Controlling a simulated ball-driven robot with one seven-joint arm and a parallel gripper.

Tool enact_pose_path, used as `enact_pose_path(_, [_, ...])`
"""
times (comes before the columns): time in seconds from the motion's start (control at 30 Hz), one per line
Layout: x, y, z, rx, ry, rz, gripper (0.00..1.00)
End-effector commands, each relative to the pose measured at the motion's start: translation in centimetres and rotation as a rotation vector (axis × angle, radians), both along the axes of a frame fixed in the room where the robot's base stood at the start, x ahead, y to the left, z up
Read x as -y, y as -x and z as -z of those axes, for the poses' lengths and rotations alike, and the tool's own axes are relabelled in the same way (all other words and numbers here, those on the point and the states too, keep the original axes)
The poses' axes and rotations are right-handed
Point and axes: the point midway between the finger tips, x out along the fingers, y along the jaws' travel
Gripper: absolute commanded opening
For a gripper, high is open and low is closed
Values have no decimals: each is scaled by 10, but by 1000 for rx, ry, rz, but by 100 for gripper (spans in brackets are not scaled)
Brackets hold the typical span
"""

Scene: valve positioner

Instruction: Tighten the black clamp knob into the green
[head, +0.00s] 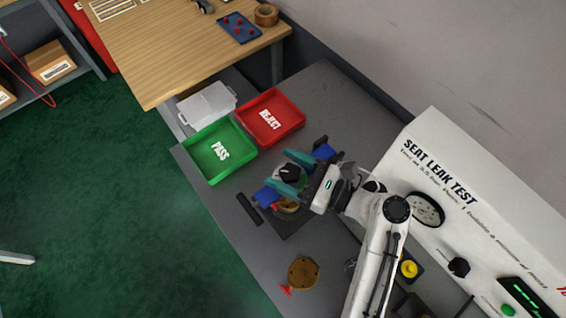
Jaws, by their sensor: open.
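The black clamp knob (289,172) sits on the fixture on the grey bench, between two blue blocks, one at upper right (323,152) and one at lower left (265,197). My gripper (279,168) reaches in from the right with its teal fingers apart, one on each side of the knob. I cannot tell whether the fingers touch it. A brass-coloured part (288,206) shows partly under the lower finger. The gripper body hides the fixture's right side.
A green PASS tray (210,173) and a red REJECT tray (284,137) stand left of and above the fixture. A brass part with a red handle (303,271) lies below. The white SEAT LEAK TEST panel (437,128) rises at right. A black bar (250,208) lies near the bench edge.

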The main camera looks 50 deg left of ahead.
Motion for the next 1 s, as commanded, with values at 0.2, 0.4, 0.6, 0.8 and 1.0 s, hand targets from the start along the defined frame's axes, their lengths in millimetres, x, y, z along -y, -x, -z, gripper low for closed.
enact_pose_path(0.2, [-10,4,1,-1,1,0,71])
enact_pose_path(0.4, [-10,4,1,-1,1,1,71])
enact_pose_path(0.6, [-10,4,1,-1,1,1,54])
enact_pose_path(0.8, [-10,3,0,-1,1,2,35])
enact_pose_path(1.0, [-10,3,0,-1,1,2,20])
